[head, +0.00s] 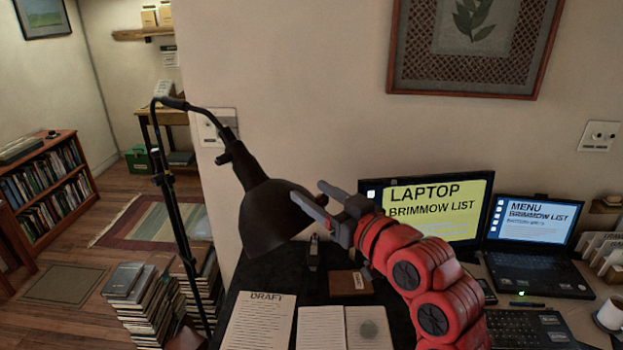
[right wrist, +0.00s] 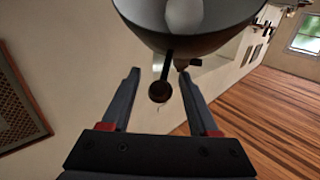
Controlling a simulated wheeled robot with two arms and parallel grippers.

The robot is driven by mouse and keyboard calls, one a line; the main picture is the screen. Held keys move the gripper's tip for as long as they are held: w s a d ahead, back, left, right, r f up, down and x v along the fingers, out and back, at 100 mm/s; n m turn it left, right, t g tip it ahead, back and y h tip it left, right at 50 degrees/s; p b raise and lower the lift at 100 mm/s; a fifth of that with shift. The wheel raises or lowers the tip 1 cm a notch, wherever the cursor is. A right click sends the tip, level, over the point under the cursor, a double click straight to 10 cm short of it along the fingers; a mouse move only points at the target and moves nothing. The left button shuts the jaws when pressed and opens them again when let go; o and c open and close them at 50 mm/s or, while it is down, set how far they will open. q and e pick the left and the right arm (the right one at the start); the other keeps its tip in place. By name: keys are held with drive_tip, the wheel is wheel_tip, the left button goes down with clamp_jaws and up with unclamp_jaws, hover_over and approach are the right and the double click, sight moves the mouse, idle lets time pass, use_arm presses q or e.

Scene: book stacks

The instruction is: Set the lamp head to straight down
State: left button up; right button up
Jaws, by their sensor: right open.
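The black lamp head (head: 270,218) hangs from a thin black stand (head: 170,200). It is tilted, with its opening facing down and to the right. My right gripper (head: 309,191) is open at the lamp head's right rim, coming from the right. In the right wrist view, the lamp head (right wrist: 190,42) shows its rim and pale inside just beyond my right gripper (right wrist: 159,73). A small dark round knob (right wrist: 159,92) shows between the two open fingers; I cannot tell whether they touch it. My left gripper is not in view.
Below is a dark desk mat with a DRAFT sheet (head: 259,320), an open notebook (head: 343,328) and a brown box (head: 349,283). Book stacks (head: 150,300) stand on the floor at the left.

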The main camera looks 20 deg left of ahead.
drive_tip(key=shift+x, duration=0.75)
clamp_jaws()
idle(0.9)
